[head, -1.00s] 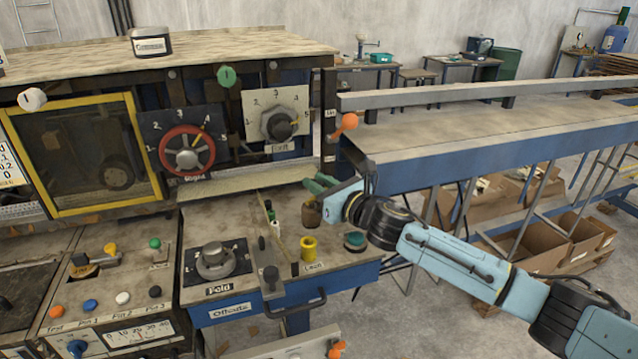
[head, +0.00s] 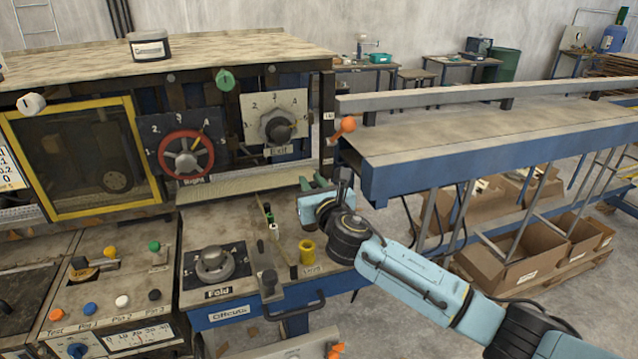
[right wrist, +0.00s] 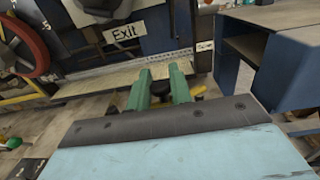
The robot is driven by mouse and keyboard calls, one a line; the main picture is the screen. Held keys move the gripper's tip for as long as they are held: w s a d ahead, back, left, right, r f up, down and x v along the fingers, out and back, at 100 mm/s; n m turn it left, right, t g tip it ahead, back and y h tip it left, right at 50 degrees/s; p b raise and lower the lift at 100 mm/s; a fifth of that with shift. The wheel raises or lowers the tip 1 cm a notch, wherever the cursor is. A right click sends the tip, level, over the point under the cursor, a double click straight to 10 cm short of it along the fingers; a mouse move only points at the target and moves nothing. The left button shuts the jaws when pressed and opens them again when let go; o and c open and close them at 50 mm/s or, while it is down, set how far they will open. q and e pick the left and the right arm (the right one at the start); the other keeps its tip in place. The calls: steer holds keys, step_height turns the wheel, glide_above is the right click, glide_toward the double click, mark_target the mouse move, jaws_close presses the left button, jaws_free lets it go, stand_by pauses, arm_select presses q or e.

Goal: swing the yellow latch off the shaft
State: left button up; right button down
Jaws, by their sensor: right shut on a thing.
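My right gripper (head: 315,182) is over the right part of the work table, in front of the machine, its green fingers pointing toward the machine. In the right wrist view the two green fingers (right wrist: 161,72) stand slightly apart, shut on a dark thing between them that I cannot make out. A small yellow piece (right wrist: 201,91) shows just right of the fingers; I cannot tell whether it is the latch. I cannot pick out the shaft. In the head view a yellow ring-shaped cylinder (head: 307,251) stands on the table below the gripper. My left gripper is not in view.
Above the gripper are the Exit dial (head: 277,127) and an orange ball knob (head: 347,124). The red handwheel (head: 186,155) is further left. A long blue-sided bench (head: 480,140) stands to the right. The Fold knob (head: 214,262) is at the table's left.

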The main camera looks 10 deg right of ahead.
stand_by(0.3)
steer(key=c, duration=1.3)
jaws_free()
steer(key=shift+c, duration=0.2)
steer(key=s, duration=0.4)
steer(key=s+d, duration=0.1)
steer(key=s, duration=0.8)
steer(key=shift+s+d, duration=0.15)
steer(key=shift+d, duration=0.05)
